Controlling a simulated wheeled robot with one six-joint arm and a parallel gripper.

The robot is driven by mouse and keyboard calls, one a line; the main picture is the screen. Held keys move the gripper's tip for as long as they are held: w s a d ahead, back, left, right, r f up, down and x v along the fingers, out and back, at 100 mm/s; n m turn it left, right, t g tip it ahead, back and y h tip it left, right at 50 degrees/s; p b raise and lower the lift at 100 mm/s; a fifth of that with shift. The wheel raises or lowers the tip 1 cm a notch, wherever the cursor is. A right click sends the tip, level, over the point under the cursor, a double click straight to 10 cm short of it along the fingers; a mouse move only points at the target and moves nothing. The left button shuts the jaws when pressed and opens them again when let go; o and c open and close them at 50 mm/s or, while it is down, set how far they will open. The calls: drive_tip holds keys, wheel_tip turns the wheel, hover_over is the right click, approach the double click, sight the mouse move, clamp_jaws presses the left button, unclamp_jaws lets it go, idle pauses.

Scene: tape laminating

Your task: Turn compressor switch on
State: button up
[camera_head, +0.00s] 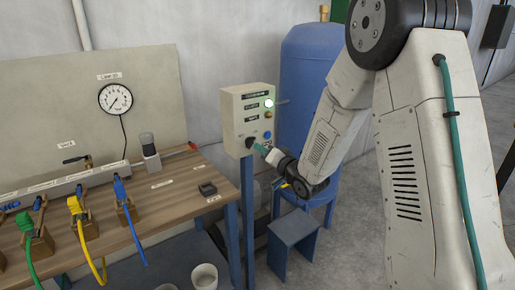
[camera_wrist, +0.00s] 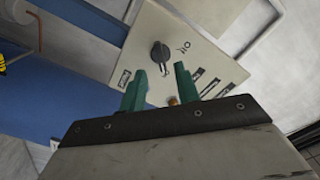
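My gripper (camera_head: 260,149) is just in front of the lower part of the box. In the wrist view its two teal fingers (camera_wrist: 159,68) are apart with a gap between them, and the switch appears just beyond their tips. Contact is not visible.
A blue tank (camera_head: 311,65) stands behind and right of the box. A wooden bench (camera_head: 165,198) with a gauge board (camera_head: 60,105) and coloured hoses is at the left. A blue-grey stool (camera_head: 293,232) stands below my arm. Floor at the right is clear.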

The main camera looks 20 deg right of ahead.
drive_tip(key=v, duration=0.3)
drive_tip(key=shift+w+f, duration=0.1)
idle(0.3)
drive_tip(key=s+d+f+n+g+h, duration=0.1)
drive_tip(key=s+d+f+g+h, duration=0.25)
drive_tip(key=f+g, duration=0.4)
drive_tip(key=s+d+n+g+h, duration=0.2)
drive_tip(key=s+d+g+h, duration=0.1)
drive_tip(key=s, duration=0.6)
drive_tip(key=s+a+r+n+g, duration=0.1)
drive_tip(key=s+a+r, duration=0.1)
drive_tip(key=s+r, duration=0.3)
drive_tip(key=s+a+r+g, duration=0.2)
drive_tip(key=s+r, duration=0.4)
drive_tip(key=s, duration=0.8)
drive_tip(key=s+a+r+n+g, duration=0.1)
drive_tip(key=s+a+r+g, duration=0.1)
drive_tip(key=s+r, duration=0.3)
drive_tip(key=shift+s+r+n+y, duration=0.3)
drive_tip(key=shift+s+r+y, duration=0.15)
drive_tip(key=shift+s, duration=1.85)
